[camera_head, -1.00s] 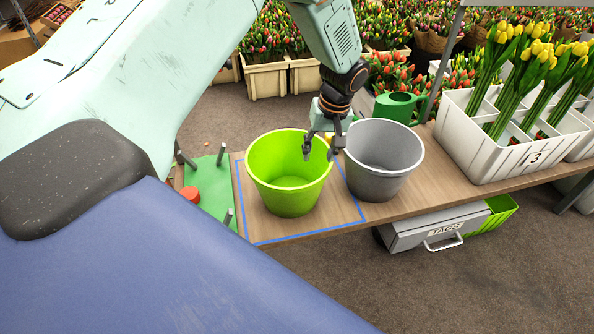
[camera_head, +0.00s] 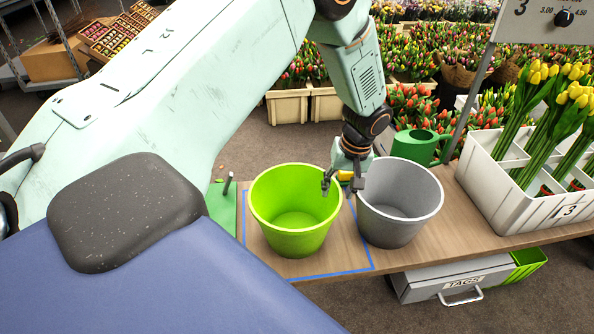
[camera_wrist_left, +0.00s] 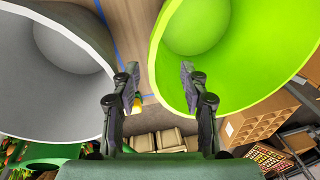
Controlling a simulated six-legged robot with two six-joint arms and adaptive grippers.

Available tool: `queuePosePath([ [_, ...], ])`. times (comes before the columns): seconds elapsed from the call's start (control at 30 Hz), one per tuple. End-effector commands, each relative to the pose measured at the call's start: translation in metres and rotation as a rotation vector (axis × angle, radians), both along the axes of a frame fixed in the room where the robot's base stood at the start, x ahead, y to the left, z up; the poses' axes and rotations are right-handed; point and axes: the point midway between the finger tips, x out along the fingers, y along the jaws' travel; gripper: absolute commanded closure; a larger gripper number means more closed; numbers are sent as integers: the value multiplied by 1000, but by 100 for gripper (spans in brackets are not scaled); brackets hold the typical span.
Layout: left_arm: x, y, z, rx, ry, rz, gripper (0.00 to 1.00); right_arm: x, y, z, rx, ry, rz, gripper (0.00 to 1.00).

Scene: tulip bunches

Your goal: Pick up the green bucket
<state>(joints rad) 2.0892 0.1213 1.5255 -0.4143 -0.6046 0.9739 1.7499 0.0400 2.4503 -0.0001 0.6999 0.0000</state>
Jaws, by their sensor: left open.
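The green bucket (camera_head: 292,235) stands upright and empty on the wooden table, inside a blue outlined square. My left gripper (camera_head: 342,188) is open at the bucket's right rim, pointing down. In the left wrist view the green bucket (camera_wrist_left: 250,85) is at the right, and the gripper (camera_wrist_left: 160,78) has one finger over its opening and the other outside it. The near rim passes between the fingers, and I see no clear contact. My right gripper is not in view.
A grey bucket (camera_head: 398,225) stands close to the right of the green one, beside the outer finger. A green watering can (camera_head: 418,147) is behind it. A white crate of yellow tulips (camera_head: 520,205) occupies the table's right. A small yellow thing shows behind the gripper.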

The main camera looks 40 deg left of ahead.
Motion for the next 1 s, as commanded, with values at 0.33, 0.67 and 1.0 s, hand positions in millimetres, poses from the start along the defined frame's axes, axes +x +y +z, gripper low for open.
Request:
queuePosePath([
  [0.33,0,6,-44,0,0,0,56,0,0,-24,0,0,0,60],
  [0.67,3,6,-42,0,0,0,68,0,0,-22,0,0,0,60],
  [1.0,3,6,-42,0,0,0,96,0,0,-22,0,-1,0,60],
])
